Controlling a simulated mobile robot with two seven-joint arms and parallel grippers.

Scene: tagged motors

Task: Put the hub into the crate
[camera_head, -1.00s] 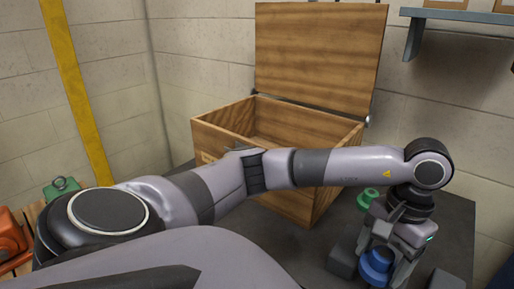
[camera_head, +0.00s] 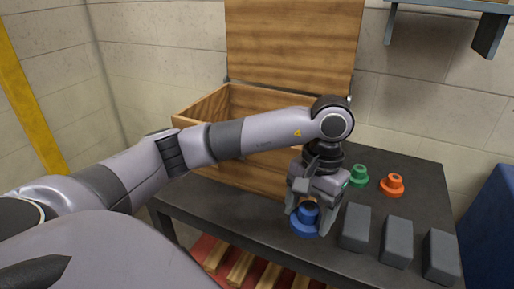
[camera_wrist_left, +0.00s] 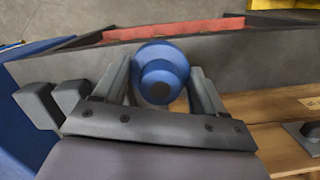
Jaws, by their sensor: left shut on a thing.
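The blue hub (camera_head: 305,221) is a flanged ring with a raised collar. My left gripper (camera_head: 314,215) is shut on it, with a finger on either side. In the left wrist view the hub (camera_wrist_left: 162,72) sits between the two fingertips (camera_wrist_left: 160,85). The wooden crate (camera_head: 205,110) stands on the dark table behind my left arm, its lid (camera_head: 290,45) raised at the back. My forearm crosses in front of the crate and hides part of its opening and front. The gripper is at the crate's front right, outside it. My right gripper does not show.
A green hub (camera_head: 358,176) and an orange hub (camera_head: 392,185) stand on the table (camera_head: 425,180) right of the gripper. Several grey blocks (camera_head: 397,243) line the front right. A wall shelf (camera_head: 450,18) hangs at the upper right. A red pallet (camera_head: 225,262) lies below the table's front edge.

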